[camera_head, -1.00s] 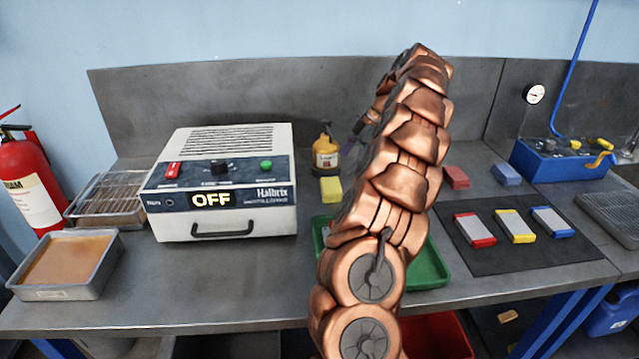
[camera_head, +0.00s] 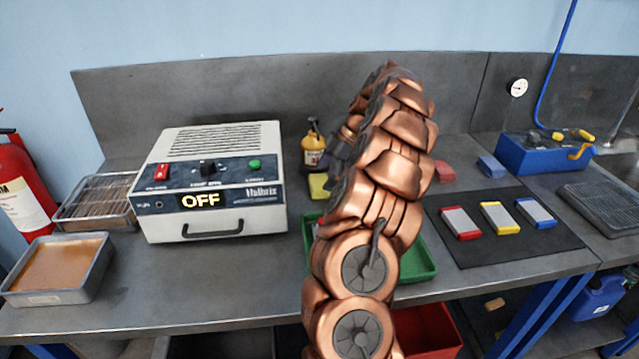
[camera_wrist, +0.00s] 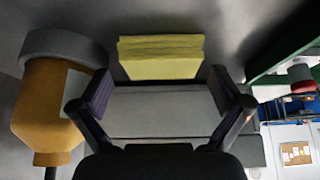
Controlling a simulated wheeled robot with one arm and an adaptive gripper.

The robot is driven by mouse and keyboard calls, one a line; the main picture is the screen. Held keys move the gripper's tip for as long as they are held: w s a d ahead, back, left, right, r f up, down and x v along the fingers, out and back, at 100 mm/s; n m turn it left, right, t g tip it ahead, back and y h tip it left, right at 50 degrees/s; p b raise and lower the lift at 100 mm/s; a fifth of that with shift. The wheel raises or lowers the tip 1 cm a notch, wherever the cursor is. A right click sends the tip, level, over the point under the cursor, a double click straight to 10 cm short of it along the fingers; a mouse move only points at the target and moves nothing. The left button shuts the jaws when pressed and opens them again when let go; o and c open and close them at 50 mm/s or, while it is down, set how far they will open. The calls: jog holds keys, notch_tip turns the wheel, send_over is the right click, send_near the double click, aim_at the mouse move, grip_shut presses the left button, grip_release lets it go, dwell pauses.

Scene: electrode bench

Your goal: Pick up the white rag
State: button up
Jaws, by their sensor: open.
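I cannot make out a white rag for certain in either view. My gripper (camera_wrist: 162,103) is open in the wrist view, its two dark fingers apart. A pale grey flat shape lies between and behind the fingers; I cannot tell what it is. A yellow folded block (camera_wrist: 161,57) lies just above the fingertips in that picture, outside the jaws. It also shows on the bench in the head view (camera_head: 318,186). My copper arm hides the middle of the bench and most of the gripper in the head view.
A yellow bottle (camera_wrist: 45,105) stands close beside my gripper. The white power box (camera_head: 212,185) is to its left in the head view. A green tray (camera_head: 418,262) is partly behind my arm. A dark mat (camera_head: 500,246) bears three coloured-ended blocks.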

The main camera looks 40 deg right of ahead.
aim_at(322, 182)
jog(key=shift+x, duration=0.85)
jog(key=c, duration=0.8)
jog(key=shift+r+b, duration=0.65)
jog(key=shift+r, duration=2.75)
jog(key=shift+s+r, duration=0.1)
jog(key=shift+s+a+b, duration=0.75)
jog(key=shift+s+a, duration=0.55)
jog(key=shift+s, duration=1.4)
jog(key=shift+s+a+b, duration=0.75)
jog(key=shift+s+a, duration=0.5)
jog(key=shift+s, duration=1.45)
jog(key=shift+s+a+b, duration=0.75)
jog(key=shift+s+a, duration=0.55)
jog(key=shift+s, duration=1.4)
